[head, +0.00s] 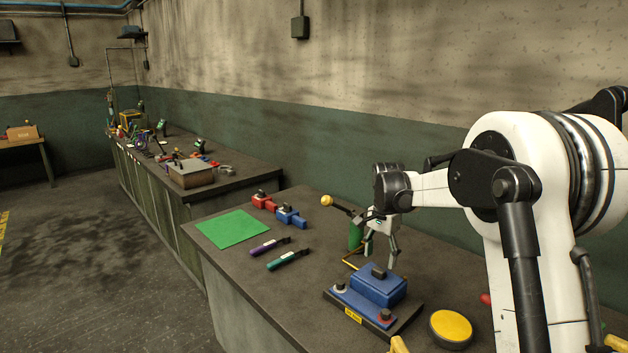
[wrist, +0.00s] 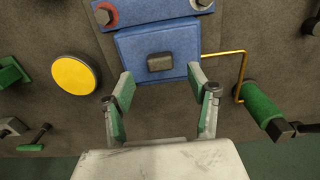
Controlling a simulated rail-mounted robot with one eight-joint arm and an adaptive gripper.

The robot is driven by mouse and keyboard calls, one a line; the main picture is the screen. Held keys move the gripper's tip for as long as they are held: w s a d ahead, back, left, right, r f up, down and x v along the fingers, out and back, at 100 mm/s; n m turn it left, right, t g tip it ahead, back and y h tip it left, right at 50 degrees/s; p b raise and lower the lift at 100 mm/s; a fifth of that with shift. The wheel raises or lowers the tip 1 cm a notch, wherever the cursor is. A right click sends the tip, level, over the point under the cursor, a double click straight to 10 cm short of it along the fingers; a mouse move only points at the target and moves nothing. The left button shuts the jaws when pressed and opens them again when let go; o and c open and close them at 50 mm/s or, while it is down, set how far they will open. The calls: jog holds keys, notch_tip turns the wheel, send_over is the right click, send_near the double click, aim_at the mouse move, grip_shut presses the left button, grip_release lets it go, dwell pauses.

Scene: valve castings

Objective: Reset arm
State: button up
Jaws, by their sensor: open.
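My gripper (head: 380,250) is open over the workbench, and nothing shows between its fingers. In the wrist view its two green-padded fingertips (wrist: 160,84) are spread apart beside the edge of a blue block (wrist: 158,42) with a dark knob on top. The same blue block (head: 378,290) sits on a dark base plate in the head view, below and in front of my gripper. Whether the fingers touch it cannot be told. A blue strip (head: 362,308) with two round-knobbed fittings lies along the front of that base.
A yellow disc (head: 451,328) lies right of the base. A green-handled bent yellow rod (wrist: 258,102) is close to my gripper. A green mat (head: 233,228), red valve (head: 263,201), blue valve (head: 290,216), purple tool (head: 268,246) and green tool (head: 288,260) lie left. The wall runs behind.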

aim_at(379, 269)
notch_tip(379, 269, down, 6)
jog(key=shift+r, duration=0.4)
jog(key=shift+f, duration=0.1)
